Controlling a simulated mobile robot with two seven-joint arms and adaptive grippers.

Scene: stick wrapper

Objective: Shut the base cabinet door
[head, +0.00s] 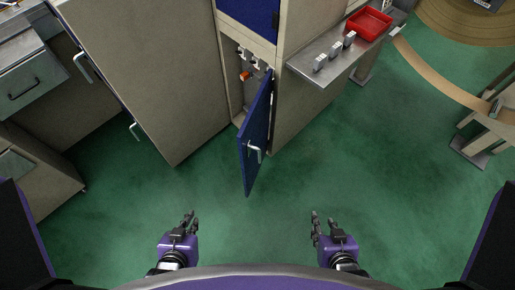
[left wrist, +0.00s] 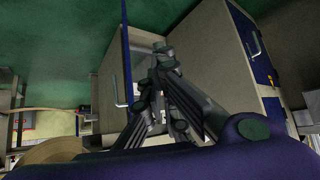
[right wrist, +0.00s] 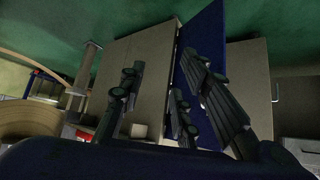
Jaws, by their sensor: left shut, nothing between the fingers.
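The base cabinet door (head: 257,125) is a blue panel standing open, swung out toward me from the base cabinet (head: 237,85). Its pale bar handle (head: 254,151) faces right. The door also shows edge-on in the left wrist view (left wrist: 127,60) and as a blue panel behind the fingers in the right wrist view (right wrist: 208,40). My left gripper (head: 190,219) is shut and empty, left of and nearer me than the door. My right gripper (head: 318,220) is open and empty, to the right of and nearer than the door. Neither gripper touches it.
A tall beige cabinet (head: 150,80) stands left of the opening. A metal shelf (head: 335,55) with small grey blocks and a red tray (head: 369,23) juts out at right. Drawers (head: 32,85) stand at far left. Green floor (head: 380,170) is clear right of the door.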

